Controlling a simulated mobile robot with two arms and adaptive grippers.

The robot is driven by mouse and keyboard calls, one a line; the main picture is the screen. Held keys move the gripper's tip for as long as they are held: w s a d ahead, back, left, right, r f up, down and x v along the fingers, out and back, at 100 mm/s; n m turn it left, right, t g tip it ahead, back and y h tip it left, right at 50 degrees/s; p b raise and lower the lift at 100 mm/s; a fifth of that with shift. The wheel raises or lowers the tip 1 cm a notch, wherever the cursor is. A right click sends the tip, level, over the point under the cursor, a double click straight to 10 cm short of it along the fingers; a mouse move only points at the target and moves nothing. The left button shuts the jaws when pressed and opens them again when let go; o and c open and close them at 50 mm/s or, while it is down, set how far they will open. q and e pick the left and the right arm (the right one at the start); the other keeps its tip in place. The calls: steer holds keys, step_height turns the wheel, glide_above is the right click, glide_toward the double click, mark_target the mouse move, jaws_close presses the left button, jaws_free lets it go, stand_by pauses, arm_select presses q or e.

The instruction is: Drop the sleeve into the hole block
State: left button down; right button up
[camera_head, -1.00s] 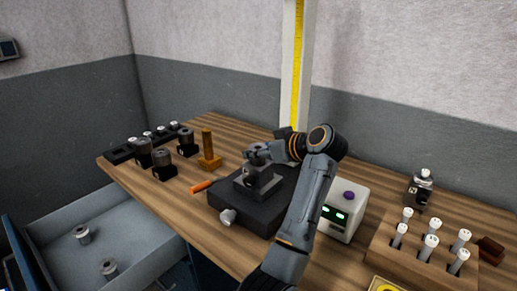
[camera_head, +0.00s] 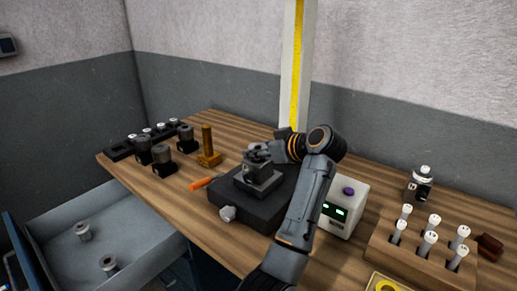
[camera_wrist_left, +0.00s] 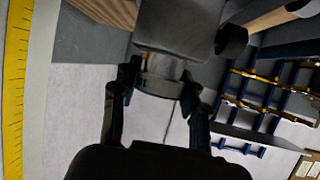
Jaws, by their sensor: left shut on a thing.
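The hole block (camera_head: 263,181) is a grey block on a black base plate (camera_head: 236,199) in the middle of the table. My left gripper (camera_head: 256,155) is at the top of the block. In the left wrist view its two fingers (camera_wrist_left: 156,98) are shut on the sleeve (camera_wrist_left: 160,87), a short grey metal cylinder. The sleeve's far end meets the grey block (camera_wrist_left: 180,25) in that view. I cannot tell how much of it is inside the hole, as the hole is hidden. My right gripper is not in view.
A white device with a purple button (camera_head: 345,207) stands right of the base plate. An orange-handled tool (camera_head: 202,183) and brass stand (camera_head: 208,147) are to the left. An open drawer (camera_head: 60,237) holds two spools. A rack of white-capped pieces (camera_head: 408,252) is front right.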

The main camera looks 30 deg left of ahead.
arm_select(q)
steer(key=shift+s+d+f, duration=0.1)
steer(key=shift+f, duration=0.8)
steer(key=c, duration=1.1)
jaws_free()
steer(key=o, duration=0.4)
steer(key=shift+o, duration=0.4)
steer(key=shift+s, duration=0.15)
steer(key=shift+f, duration=0.1)
step_height(320, 180, up, 11)
steer(key=shift+a, duration=0.2)
